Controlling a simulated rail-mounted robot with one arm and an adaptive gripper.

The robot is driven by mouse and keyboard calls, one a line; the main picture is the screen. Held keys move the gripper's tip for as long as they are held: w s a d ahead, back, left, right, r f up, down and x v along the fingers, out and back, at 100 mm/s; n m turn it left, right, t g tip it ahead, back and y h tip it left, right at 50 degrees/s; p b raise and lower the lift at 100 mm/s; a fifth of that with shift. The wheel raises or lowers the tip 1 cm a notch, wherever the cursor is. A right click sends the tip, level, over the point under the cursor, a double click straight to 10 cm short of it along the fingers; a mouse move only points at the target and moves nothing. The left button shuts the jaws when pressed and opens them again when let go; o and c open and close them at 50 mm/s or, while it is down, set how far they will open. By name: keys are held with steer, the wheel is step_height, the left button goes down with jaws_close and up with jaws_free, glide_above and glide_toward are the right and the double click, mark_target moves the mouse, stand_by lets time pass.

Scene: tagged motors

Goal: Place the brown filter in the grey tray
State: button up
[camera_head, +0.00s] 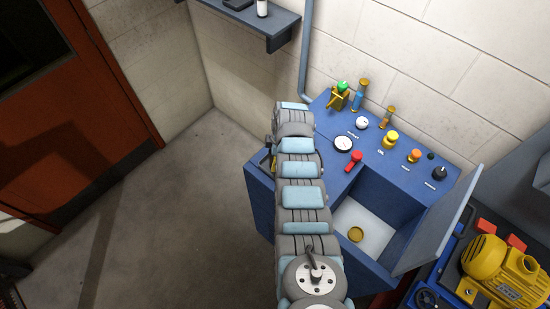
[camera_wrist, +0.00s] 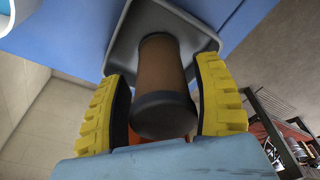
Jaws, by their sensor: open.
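The brown filter (camera_wrist: 163,72), a cylinder with dark end caps, shows in the wrist view. Its far end is at the grey tray (camera_wrist: 122,58), whose raised rim surrounds that end; whether it rests on the tray floor cannot be made out. My gripper (camera_wrist: 160,66) has its two yellow ribbed fingers on either side of the filter, open, with a visible gap at least on the left. In the head view my arm hides the filter and most of the gripper.
A blue control cabinet (camera_head: 405,174) with gauges, knobs and valves stands beside my arm. A yellow motor (camera_head: 497,268) sits at lower right. A grey shelf (camera_head: 262,22) is on the wall. Floor at left is clear.

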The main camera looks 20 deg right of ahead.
steer(key=shift+s+d+r+b, duration=0.1)
steer(key=shift+d+r+b, duration=0.2)
steer(key=shift+r, duration=1.6)
steer(key=shift+s+d+r+b, duration=0.15)
steer(key=shift+d+r+b, duration=0.15)
steer(key=shift+r, duration=1.6)
steer(key=shift+s+d+r+b, duration=0.1)
steer(key=shift+d+r+b, duration=0.15)
steer(key=shift+r, duration=1.65)
